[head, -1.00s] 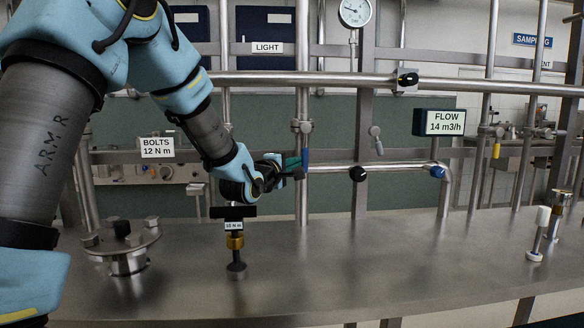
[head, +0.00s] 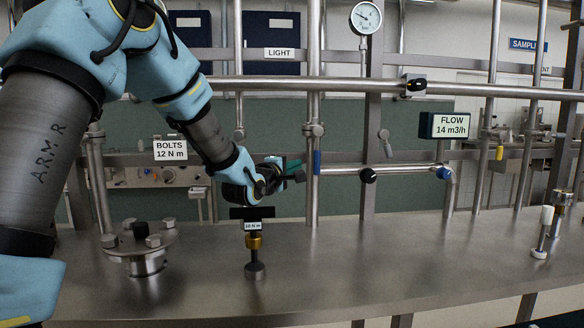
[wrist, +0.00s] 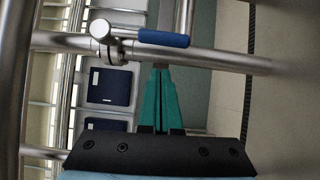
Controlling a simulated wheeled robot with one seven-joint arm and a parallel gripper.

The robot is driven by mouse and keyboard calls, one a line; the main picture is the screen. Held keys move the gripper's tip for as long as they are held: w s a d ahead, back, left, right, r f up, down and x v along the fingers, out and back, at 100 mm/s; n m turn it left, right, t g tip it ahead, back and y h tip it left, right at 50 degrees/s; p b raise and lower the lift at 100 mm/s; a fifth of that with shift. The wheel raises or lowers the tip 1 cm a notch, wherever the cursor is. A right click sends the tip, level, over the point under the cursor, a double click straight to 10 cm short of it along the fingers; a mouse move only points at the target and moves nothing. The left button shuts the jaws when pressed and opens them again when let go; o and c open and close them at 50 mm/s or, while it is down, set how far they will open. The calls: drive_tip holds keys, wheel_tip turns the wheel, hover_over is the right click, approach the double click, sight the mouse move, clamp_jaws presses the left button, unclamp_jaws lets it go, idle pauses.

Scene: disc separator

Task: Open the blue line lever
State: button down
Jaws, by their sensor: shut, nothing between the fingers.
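The blue line lever (head: 316,163) is a short blue handle hanging along a vertical steel pipe, below its valve body, in the head view. In the wrist view its blue grip (wrist: 163,38) lies across the picture just beyond the fingertips, joined to a round steel valve hub at its left. My gripper (head: 295,165) is just left of the lever in the head view, its teal fingers partly hidden by its own body. In the wrist view the teal fingers (wrist: 160,72) are together and empty, pointing at the blue grip with a small apparent gap.
A T-handled tool (head: 254,240) stands on the steel bench (head: 340,255) below my gripper. A bolted flange (head: 143,245) is at left. A grey lever (head: 385,143) and a yellow lever (head: 500,152) are farther right. A horizontal pipe (head: 340,171) runs right at lever height.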

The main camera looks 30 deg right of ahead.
drive_tip(key=b+v, duration=0.1)
drive_tip(key=v, duration=0.9)
drive_tip(key=shift+r, duration=0.2)
drive_tip(key=shift+a, duration=0.2)
